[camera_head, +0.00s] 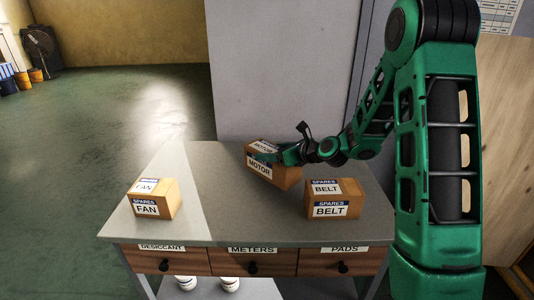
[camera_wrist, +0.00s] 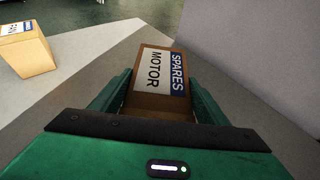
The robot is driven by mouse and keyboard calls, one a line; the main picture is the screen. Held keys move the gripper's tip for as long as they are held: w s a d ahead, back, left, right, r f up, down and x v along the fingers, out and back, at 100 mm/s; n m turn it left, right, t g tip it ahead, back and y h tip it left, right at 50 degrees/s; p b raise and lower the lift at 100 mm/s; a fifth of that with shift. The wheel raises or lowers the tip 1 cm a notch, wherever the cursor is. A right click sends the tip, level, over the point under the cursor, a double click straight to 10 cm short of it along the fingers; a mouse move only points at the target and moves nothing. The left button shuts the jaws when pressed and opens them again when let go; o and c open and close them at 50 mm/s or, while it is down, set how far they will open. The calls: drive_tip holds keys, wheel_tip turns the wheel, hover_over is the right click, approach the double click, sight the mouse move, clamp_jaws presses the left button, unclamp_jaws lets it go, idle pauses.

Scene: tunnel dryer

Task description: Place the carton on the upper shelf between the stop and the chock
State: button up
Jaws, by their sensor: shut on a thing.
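A brown carton labelled SPARES MOTOR (camera_head: 267,175) is at the back of the table, tilted in the head view. It also shows in the wrist view (camera_wrist: 160,72), between the two green fingers. My gripper (camera_head: 268,152) reaches it from the right and is shut on it. I cannot tell whether the carton's underside touches the table top. No upper shelf, stop or chock can be made out in either view.
A SPARES FAN carton (camera_head: 150,200) stands at the table's left, and a SPARES BELT carton (camera_head: 333,200) at its right. The grey table (camera_head: 240,225) has clear room in the middle. A grey panel (camera_head: 285,70) rises behind it. Labelled drawers (camera_head: 250,262) are below.

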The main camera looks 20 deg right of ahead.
drive_tip(key=shift+f, duration=1.85)
drive_tip(key=o, duration=2.1)
drive_tip(key=shift+f, duration=0.2)
drive_tip(key=shift+c, duration=0.2)
